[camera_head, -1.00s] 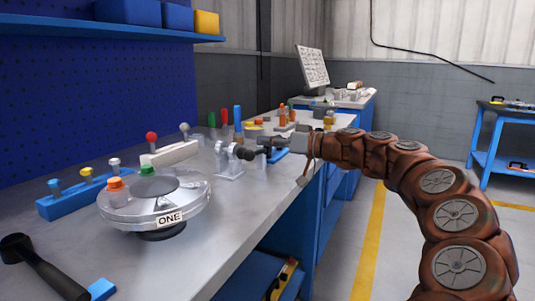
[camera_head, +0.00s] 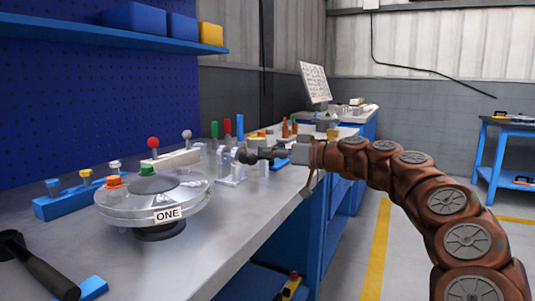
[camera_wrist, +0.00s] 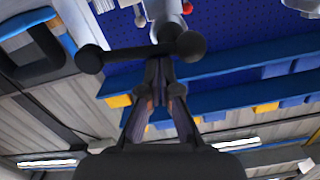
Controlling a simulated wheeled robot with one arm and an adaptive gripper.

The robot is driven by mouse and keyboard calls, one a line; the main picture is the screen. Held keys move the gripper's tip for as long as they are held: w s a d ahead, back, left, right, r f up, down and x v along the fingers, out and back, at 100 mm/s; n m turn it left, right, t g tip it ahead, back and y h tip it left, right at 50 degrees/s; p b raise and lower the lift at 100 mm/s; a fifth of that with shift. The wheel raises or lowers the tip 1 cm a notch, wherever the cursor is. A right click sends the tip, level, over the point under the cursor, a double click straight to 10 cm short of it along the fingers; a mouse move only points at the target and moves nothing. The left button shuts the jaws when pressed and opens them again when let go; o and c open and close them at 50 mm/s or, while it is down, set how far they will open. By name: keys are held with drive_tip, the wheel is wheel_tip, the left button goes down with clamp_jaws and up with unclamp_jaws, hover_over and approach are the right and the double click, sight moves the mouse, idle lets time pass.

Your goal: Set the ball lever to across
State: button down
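The ball lever (camera_wrist: 135,54), a dark bar with round balls at its ends, crosses the upper middle of the wrist view. It joins a pale grey fitting (camera_wrist: 165,10). In the head view a dark ball (camera_head: 241,153) shows at the grey stand (camera_head: 230,172) near the bench's front edge. My gripper (camera_wrist: 160,66) has its fingertips together, right at the bar; whether they touch it I cannot tell. The bar runs across the fingers, not between them. In the head view my gripper (camera_head: 262,154) comes in from the right and partly hides the lever.
A round flanged shell (camera_head: 120,208) labelled ONE stands left on the bench (camera_head: 215,240). A white block (camera_head: 172,158) with red-ball and grey-ball sticks stands behind it. Coloured posts (camera_head: 227,128) rise close behind the lever. A black-handled tool (camera_head: 40,268) lies front left.

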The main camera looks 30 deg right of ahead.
drive_tip(key=s+d+r+p, duration=0.4)
drive_tip(key=s+d, duration=0.2)
drive_tip(key=s, duration=0.2)
drive_tip(key=shift+s+d+r, duration=0.2)
drive_tip(key=shift+s+d, duration=0.05)
drive_tip(key=shift+d, duration=0.15)
idle(0.3)
idle(0.4)
